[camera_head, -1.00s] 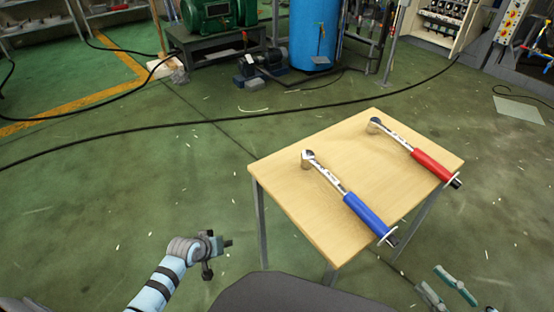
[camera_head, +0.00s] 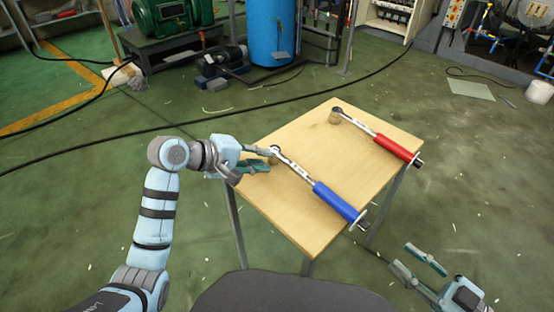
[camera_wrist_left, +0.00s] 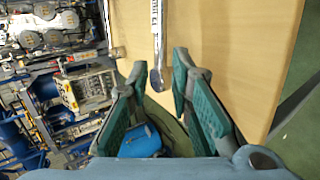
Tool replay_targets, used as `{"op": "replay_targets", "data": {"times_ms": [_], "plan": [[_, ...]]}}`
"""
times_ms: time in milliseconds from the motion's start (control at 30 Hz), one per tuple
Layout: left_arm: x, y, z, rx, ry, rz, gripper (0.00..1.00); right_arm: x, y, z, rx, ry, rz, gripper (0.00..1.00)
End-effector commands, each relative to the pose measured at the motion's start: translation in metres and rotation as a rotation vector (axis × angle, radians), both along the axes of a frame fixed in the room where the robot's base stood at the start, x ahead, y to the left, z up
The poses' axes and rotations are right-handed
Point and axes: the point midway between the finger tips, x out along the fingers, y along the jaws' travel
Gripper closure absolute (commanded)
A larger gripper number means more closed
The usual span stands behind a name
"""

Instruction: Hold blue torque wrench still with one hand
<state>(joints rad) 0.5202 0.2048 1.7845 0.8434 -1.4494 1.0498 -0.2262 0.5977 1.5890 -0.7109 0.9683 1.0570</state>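The blue torque wrench (camera_head: 335,202) lies on the wooden table (camera_head: 300,220), its blue handle towards the near right edge and its metal head towards the left edge. My left gripper (camera_head: 264,159) is at the left table edge, right beside the metal head. In the left wrist view the gripper (camera_wrist_left: 160,70) is open, and the wrench's metal end (camera_wrist_left: 156,80) shows in the gap between the fingertips. I cannot tell whether they touch. My right gripper (camera_head: 415,258) is open and empty, low to the right of the table.
A red-handled torque wrench (camera_head: 392,148) lies on the same table, further back and right. A black cable (camera_head: 110,149) runs over the green floor. A blue cylinder (camera_head: 270,35) and a green motor (camera_head: 168,15) stand behind. The table's middle is clear.

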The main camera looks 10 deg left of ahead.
Motion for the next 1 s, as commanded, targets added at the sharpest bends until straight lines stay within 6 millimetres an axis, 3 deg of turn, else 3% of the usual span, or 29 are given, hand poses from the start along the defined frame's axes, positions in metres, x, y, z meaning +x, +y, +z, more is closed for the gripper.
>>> {"op": "replay_targets", "data": {"times_ms": [200,367,667,800,1000], "plan": [[0.034,-0.036,-0.031,-0.002,0.004,-0.001,0.8,0.0,0.0,0.0,0.0,0.0,0.0,0.67],[0.05,-0.05,-0.044,0.0,0.002,0.0,0.8,0.0,0.0,0.0,0.0,0.0,0.0,0.67],[0.053,-0.053,-0.048,0.002,-0.001,0.0,0.8,0.0,0.0,0.0,0.0,0.0,0.0,0.67],[0.053,-0.053,-0.048,0.002,-0.001,0.0,1.0,0.0,0.0,0.0,0.0,0.0,0.0,0.67],[0.053,-0.053,-0.047,0.002,-0.001,0.001,1.0,0.0,0.0,0.0,0.0,0.0,0.0,0.67]]}}
